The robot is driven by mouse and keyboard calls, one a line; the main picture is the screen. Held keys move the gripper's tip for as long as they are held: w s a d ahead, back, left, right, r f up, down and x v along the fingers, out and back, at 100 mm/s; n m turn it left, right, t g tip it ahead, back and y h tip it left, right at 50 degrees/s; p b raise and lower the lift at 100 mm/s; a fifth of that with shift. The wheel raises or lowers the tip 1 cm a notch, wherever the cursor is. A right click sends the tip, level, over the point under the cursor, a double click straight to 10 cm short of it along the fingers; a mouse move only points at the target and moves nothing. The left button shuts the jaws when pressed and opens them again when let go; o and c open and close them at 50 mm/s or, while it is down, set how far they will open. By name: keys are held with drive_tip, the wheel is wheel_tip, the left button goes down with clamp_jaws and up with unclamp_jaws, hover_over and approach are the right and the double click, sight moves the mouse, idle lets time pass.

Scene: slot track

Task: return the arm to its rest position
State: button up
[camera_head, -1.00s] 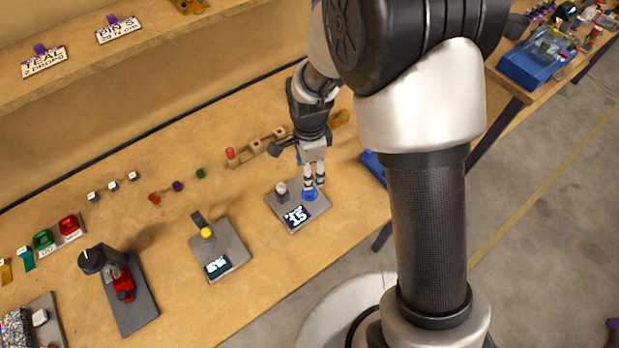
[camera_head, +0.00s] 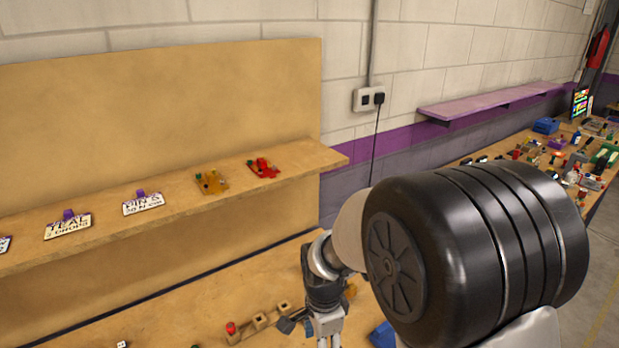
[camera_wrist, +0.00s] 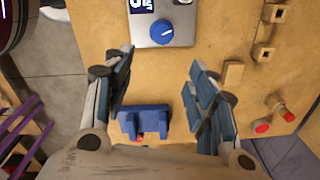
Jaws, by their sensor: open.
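My gripper (camera_wrist: 160,95) is open and empty in the wrist view, with its two blue-padded fingers spread apart. It hangs above the wooden bench (camera_wrist: 205,60). A blue block-like holder (camera_wrist: 146,121) shows on the bench between the fingers, apart from them. Past the fingertips is a grey plate (camera_wrist: 185,27) with a blue knob (camera_wrist: 160,32) and a small display. In the head view my gripper (camera_head: 328,342) shows only in part at the bottom edge, below my dark wrist, and its fingertips are cut off.
A wooden rack (camera_head: 260,321) with a red-topped peg stands left of my wrist. A shelf (camera_head: 100,250) above the bench holds labelled cards, a yellow part (camera_head: 211,182) and a red part (camera_head: 263,167). Another crowded bench lies at the right.

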drive_tip(key=s+d+r+n+t, duration=0.2)
drive_tip(key=s+d+r+n, duration=0.3)
drive_tip(key=s+r+n, duration=0.2)
drive_tip(key=s+d+r+n+t, duration=0.2)
drive_tip(key=s+d+r+n, duration=0.4)
drive_tip(key=s+r, duration=0.6)
drive_tip(key=shift+s+d+n, duration=0.15)
drive_tip(key=shift+d+n, duration=0.1)
drive_tip(key=shift+n, duration=0.35)
drive_tip(key=shift+r, duration=0.1)
